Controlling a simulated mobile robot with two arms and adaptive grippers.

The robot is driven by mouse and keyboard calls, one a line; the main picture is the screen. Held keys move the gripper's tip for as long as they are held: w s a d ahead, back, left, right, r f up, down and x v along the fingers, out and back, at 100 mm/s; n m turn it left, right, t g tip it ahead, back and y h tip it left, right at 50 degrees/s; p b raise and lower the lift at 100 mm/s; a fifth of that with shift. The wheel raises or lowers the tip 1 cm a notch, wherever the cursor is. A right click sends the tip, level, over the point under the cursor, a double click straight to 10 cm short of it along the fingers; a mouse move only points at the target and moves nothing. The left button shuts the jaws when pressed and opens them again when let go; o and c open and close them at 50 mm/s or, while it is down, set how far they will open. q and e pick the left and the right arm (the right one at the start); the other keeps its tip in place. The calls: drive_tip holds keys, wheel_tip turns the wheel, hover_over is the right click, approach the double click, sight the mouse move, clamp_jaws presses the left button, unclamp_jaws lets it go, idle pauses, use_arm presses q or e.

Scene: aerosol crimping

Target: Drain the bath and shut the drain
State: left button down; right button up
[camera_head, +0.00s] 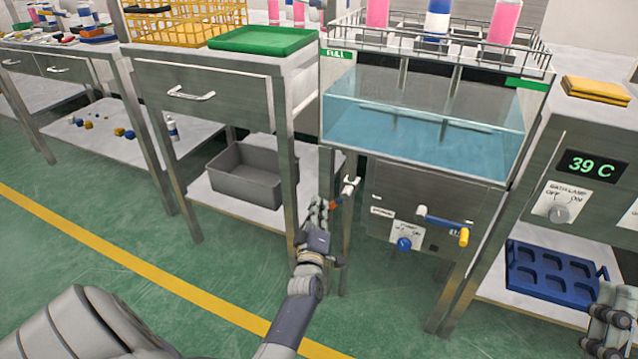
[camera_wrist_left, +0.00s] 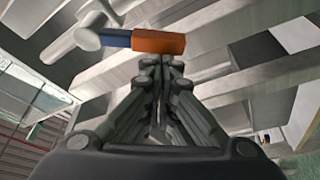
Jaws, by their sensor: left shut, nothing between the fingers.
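The bath (camera_head: 425,140) is a clear-walled tank holding blue water, with the surface below the FULL label. A lever with an orange end (camera_head: 336,202) sits on a white pipe at the tank's lower left. In the left wrist view its blue and orange handle (camera_wrist_left: 158,43) lies crosswise just beyond the fingertips. My left gripper (camera_head: 320,204) is shut and empty beside the orange end; it also shows in the left wrist view (camera_wrist_left: 161,66). I cannot tell whether it touches the lever. My right gripper (camera_head: 608,325) shows partly at the lower right, its opening unclear.
A second valve with a blue and yellow handle (camera_head: 445,224) and a blue knob (camera_head: 404,244) are on the front below the bath. A grey bin (camera_head: 246,180) is on the left shelf, a blue tray (camera_head: 548,275) on the right one. Table legs stand close to my left gripper.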

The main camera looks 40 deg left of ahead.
use_arm(q)
drive_tip(key=shift+w+d+f+n+g+p, duration=0.15)
drive_tip(key=shift+d+f+n+g+p, duration=0.35)
drive_tip(key=shift+n, duration=0.75)
drive_tip(key=shift+w+d+f+n+g+p, duration=0.25)
drive_tip(key=shift+d+f+n+p, duration=0.4)
drive_tip(key=shift+n, duration=0.55)
drive_tip(key=shift+w+d+f+n+g+p, duration=0.1)
drive_tip(key=shift+d+f+n+g+p, duration=0.45)
drive_tip(key=shift+n, duration=0.7)
use_arm(e)
drive_tip(key=w+d+f+g+h, duration=0.1)
drive_tip(key=w+f+g+h, duration=0.2)
drive_tip(key=f+g, duration=0.6)
drive_tip(key=shift+w+d+f, duration=0.15)
drive_tip(key=shift+w+f, duration=0.8)
drive_tip(key=shift+f, duration=2.15)
use_arm(q)
drive_tip(key=shift+d+r, duration=0.15)
drive_tip(key=shift+r, duration=0.1)
